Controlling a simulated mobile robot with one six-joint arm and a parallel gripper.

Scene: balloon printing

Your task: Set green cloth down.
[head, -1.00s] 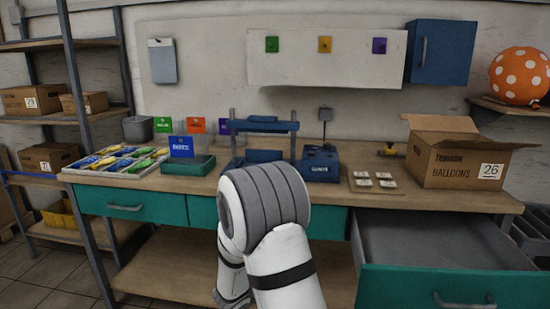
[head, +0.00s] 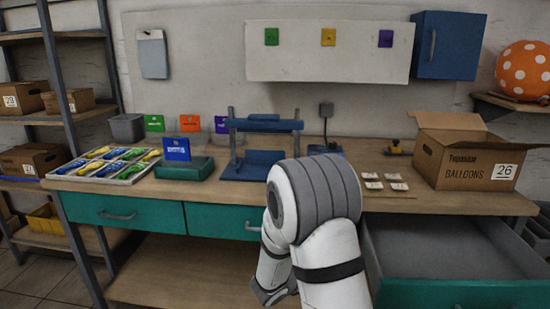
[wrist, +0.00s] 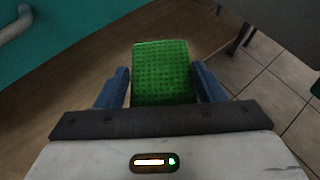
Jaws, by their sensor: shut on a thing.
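The green cloth (wrist: 162,70) is in the wrist view, a textured green block between the two blue fingers of my gripper (wrist: 161,88). My gripper is shut on it. Below and around it the wrist view shows a wooden surface and tiled floor; I cannot tell how far beneath the cloth they lie. In the head view my white and grey arm stands in front of the workbench (head: 330,197), and its fingers and the cloth are hidden.
The drawer (head: 440,250) at the right stands open and looks empty. A lower wooden shelf (head: 190,272) under the bench is clear. On the bench are a balloon tray (head: 60,172), a blue press (head: 262,124), white cards (head: 372,185) and an open carton (head: 470,165).

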